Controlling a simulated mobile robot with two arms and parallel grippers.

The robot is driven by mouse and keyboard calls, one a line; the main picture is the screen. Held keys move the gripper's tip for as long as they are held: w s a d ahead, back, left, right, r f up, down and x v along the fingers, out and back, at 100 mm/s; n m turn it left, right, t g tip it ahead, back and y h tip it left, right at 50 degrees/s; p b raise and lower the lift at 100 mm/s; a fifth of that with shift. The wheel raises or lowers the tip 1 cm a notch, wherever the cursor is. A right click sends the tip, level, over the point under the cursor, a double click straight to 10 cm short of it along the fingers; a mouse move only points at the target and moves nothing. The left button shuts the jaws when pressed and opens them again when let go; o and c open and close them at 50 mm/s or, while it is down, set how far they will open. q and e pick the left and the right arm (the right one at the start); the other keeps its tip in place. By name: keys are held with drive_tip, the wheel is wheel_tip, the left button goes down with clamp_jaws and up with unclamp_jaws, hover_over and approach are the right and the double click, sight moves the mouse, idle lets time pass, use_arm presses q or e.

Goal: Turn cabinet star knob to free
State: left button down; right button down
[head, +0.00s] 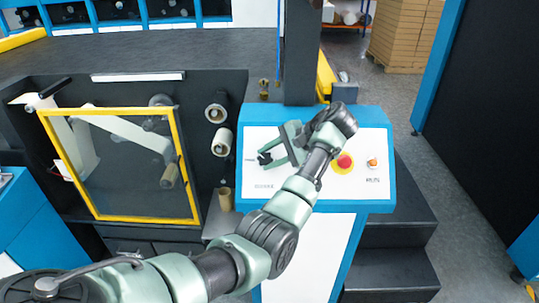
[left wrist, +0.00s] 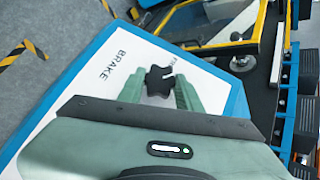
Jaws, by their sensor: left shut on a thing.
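The black star knob (head: 264,159) sits on the white face of the blue-edged control cabinet (head: 262,195). My left gripper (head: 272,154) reaches it from the right in the head view, its green fingers at the knob. In the left wrist view the star knob (left wrist: 158,82) sits between the two fingers of my left gripper (left wrist: 157,91), which are shut on it. The word BRAKE stands to the left of the knob there. Another label behind the knob is mostly hidden, with only its start showing. My right gripper is not in view.
A red button (head: 345,161) on a yellow disc and a small orange knob (head: 373,163) sit on the same panel, beside my wrist. A yellow-framed clear door (head: 118,219) and rollers (head: 221,142) are to the left. Black steps (head: 395,265) stand at the right.

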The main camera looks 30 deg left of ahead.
use_arm(q)
drive_tip(key=shift+a+r+n+g+h, duration=0.1)
drive_tip(key=shift+n+g+h, duration=0.2)
drive_tip(key=shift+n+h, duration=0.8)
drive_tip(key=n+h, duration=0.3)
drive_tip(key=shift+a+n+h, duration=0.15)
drive_tip(key=shift+n+h, duration=0.15)
drive_tip(key=c, duration=0.9)
unclamp_jaws()
drive_tip(key=shift+c, duration=0.2)
drive_tip(key=shift+a, duration=0.1)
drive_tip(key=shift+r, duration=0.1)
drive_tip(key=v, duration=0.7)
drive_tip(key=shift+r, duration=0.3)
